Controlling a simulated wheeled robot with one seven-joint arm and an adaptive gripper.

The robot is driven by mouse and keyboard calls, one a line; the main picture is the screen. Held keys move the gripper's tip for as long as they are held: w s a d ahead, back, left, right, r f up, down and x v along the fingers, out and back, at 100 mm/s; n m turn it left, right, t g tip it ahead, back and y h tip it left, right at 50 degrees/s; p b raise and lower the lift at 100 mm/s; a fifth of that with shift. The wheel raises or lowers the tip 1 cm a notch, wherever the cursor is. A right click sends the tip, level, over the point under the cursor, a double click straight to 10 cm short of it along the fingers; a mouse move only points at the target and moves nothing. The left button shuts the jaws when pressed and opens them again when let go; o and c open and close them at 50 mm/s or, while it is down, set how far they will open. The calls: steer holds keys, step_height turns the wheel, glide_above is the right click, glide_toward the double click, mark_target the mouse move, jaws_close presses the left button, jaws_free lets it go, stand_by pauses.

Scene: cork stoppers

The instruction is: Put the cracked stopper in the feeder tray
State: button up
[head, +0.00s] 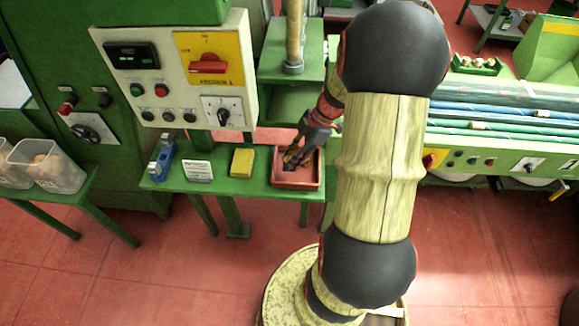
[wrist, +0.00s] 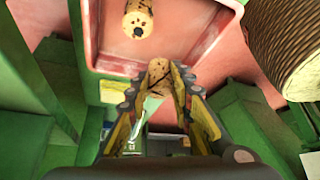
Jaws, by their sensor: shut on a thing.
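My gripper (head: 293,158) is low over a red tray (head: 298,187) on the green bench. In the wrist view my gripper (wrist: 160,95) is shut on a tan cork stopper (wrist: 158,78) with dark streaks, its upper end sticking out between the fingers. A second cork stopper (wrist: 138,18), speckled and with a dark spot on its end, lies beyond it on the reddish surface of the tray. The two stoppers are apart. I cannot tell whether the held stopper touches the tray. The stoppers are too small to make out in the head view.
A yellow block (head: 242,162), a small white card (head: 199,172) and a blue device (head: 161,158) stand left of the tray. A control panel (head: 180,75) rises behind. A brown ribbed round thing (wrist: 290,45) is close on the right in the wrist view.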

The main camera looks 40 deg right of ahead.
steer(key=shift+w+a+f+b, duration=0.15)
steer(key=shift+f+b, duration=0.55)
steer(key=shift+f, duration=1.1)
steer(key=shift+f, duration=0.2)
steer(key=o, duration=0.6)
steer(key=shift+r, duration=0.1)
steer(key=shift+o, duration=0.6)
steer(key=shift+r, duration=0.1)
